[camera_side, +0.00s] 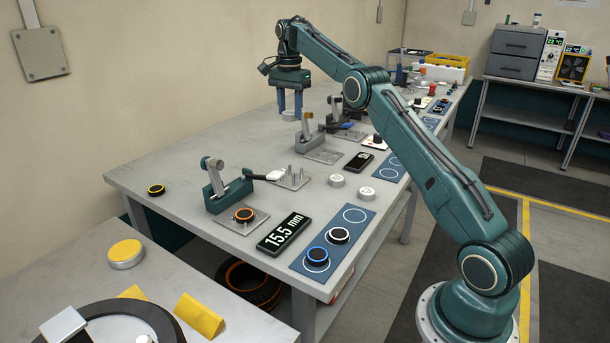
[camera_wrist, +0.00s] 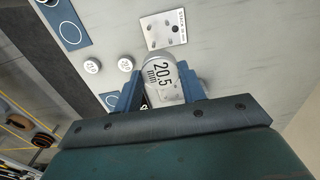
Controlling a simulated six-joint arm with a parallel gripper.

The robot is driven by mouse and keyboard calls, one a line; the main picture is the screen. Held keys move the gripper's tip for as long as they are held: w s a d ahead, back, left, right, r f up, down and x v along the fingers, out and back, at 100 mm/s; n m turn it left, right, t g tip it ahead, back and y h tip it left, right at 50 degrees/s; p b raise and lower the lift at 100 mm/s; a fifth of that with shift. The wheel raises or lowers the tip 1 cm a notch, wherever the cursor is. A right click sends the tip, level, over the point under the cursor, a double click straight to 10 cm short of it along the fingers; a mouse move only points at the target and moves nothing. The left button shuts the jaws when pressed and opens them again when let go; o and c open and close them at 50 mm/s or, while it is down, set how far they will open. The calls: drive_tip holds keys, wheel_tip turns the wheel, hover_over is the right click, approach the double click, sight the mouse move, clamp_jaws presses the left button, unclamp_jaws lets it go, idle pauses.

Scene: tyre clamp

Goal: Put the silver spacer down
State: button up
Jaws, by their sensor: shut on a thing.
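My gripper (camera_side: 290,112) hangs above the back part of the long grey workbench, its fingers pointing down. In the wrist view my gripper (camera_wrist: 162,88) has its two blue fingers closed on the sides of the silver spacer (camera_wrist: 162,70). The spacer is a rounded silver piece marked "20.5 mm". Its lower part in that view is hidden by the fingers and gripper body. In the side view the spacer is hard to make out between the fingers. It looks held above the bench top, but its exact height cannot be told.
A metal plate with holes (camera_wrist: 163,28), two small pale discs (camera_wrist: 125,64) and blue mats with white circles (camera_wrist: 66,30) lie below. Toggle clamps (camera_side: 222,190), a "15.5 mm" display (camera_side: 283,232) and ringed discs (camera_side: 317,256) stand nearer. Bare bench (camera_side: 185,165) lies left of the clamps.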

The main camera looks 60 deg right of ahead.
wheel_tip(320, 180, down, 16)
drive_tip(key=shift+r, duration=0.25)
idle(0.5)
drive_tip(key=shift+f, duration=2.15)
drive_tip(key=shift+f, duration=0.15)
drive_tip(key=o, duration=1)
wheel_tip(320, 180, up, 12)
drive_tip(key=shift+r, duration=0.2)
